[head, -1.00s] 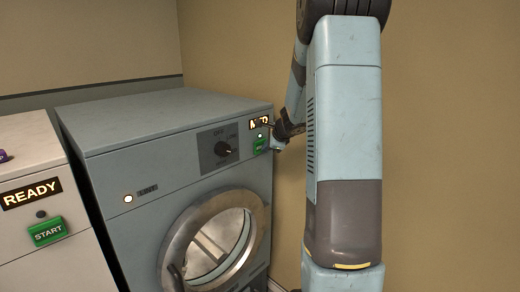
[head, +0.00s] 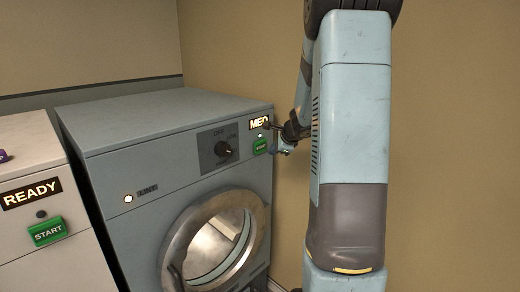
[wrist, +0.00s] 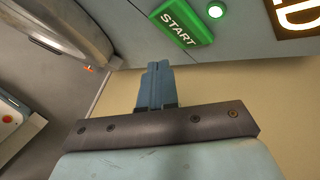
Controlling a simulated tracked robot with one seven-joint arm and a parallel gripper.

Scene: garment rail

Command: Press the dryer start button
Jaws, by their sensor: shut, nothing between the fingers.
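The dryer (head: 170,165) is a grey-blue machine with a round glass door. Its green start button (head: 260,147) sits at the upper right of the front panel, under a lit "MED" display (head: 258,123). My gripper (head: 284,150) is just right of the button in the head view. In the wrist view, its shut, empty fingers (wrist: 156,70) point toward the button, with a visible gap between them.
A white machine (head: 30,150) with a "READY" display (head: 32,193) and its own green start button (head: 47,231) stands at the left. The dryer's knob (head: 223,149) is left of the display. A beige wall (head: 450,150) is behind my arm.

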